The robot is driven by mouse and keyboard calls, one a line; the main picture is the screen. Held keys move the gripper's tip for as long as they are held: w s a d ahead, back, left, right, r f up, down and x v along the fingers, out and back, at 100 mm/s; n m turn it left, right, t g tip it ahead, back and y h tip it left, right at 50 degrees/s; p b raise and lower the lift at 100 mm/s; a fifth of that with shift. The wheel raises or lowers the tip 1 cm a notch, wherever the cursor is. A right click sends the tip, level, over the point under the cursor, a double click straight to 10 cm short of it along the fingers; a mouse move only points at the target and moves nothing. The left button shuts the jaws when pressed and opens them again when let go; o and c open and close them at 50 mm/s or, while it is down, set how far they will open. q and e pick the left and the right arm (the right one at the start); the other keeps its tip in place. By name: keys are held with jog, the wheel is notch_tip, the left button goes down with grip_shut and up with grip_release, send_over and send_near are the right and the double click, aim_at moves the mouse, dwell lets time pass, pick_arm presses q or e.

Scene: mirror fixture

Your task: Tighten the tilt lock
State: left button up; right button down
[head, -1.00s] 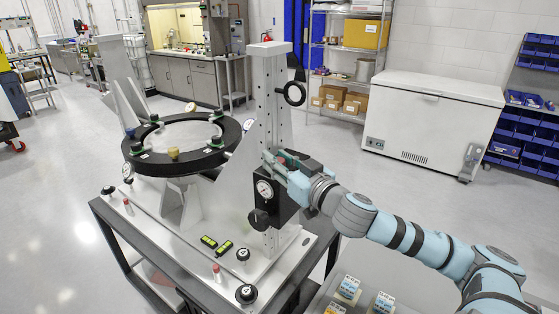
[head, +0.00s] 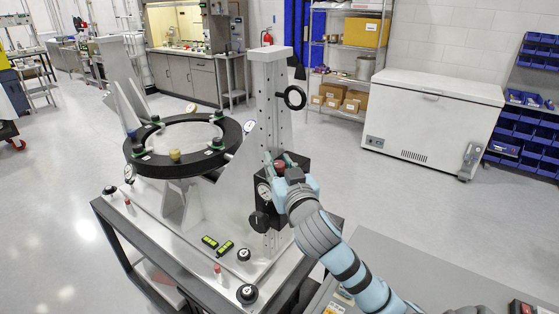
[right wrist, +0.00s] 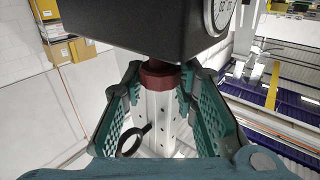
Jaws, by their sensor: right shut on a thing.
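The mirror fixture has a black ring (head: 160,166) around a round mirror and an upright metal post (head: 265,105). A black box (head: 265,207) with a round dial gauge (head: 264,192) is mounted on the post. A dark red knob (head: 279,167) is at the box, and in the right wrist view the knob (right wrist: 160,77) sits against the box, between green fingers. My right gripper (head: 286,164) is shut on this knob; its fingers (right wrist: 160,88) flank it on both sides. Which part is the tilt lock is not labelled legibly. My left gripper is not in view.
A black ring on an arm (head: 292,97) sticks out from the post above my gripper. A grey surface (head: 420,275) lies at lower right. A white chest freezer (head: 430,115) stands behind.

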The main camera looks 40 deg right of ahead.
jog(key=shift+a+m+g+h, duration=0.1)
jog(key=shift+m+g+h, duration=0.5)
jog(key=shift+m+h, duration=0.5)
jog(key=m+g+h+b, duration=0.1)
jog(key=h, duration=0.1)
jog(key=m+g+h+b, duration=0.1)
jog(key=shift+w+f+g+h, duration=0.1)
jog(key=shift+f+g+h, duration=0.1)
jog(key=shift+g+h, duration=0.15)
jog(key=m+g+h+b, duration=0.2)
jog(key=m+g+b, duration=0.1)
jog(key=g+b, duration=0.1)
jog(key=m+g+h+b, duration=0.3)
jog(key=m+g+b, duration=0.1)
jog(key=g, duration=0.2)
jog(key=shift+m, duration=0.3)
jog(key=m+g+b, duration=0.1)
jog(key=m+g, duration=0.1)
jog(key=g, duration=0.2)
jog(key=shift+r+m, duration=0.15)
jog(key=shift+m, duration=0.15)
jog(key=shift+m+g+b, duration=0.3)
jog(key=shift+m+g, duration=0.5)
jog(key=shift+g, duration=0.45)
jog(key=shift+m+g, duration=0.3)
jog(key=shift+g, duration=0.1)
jog(key=shift+g+y, duration=0.25)
jog(key=shift+g, duration=0.05)
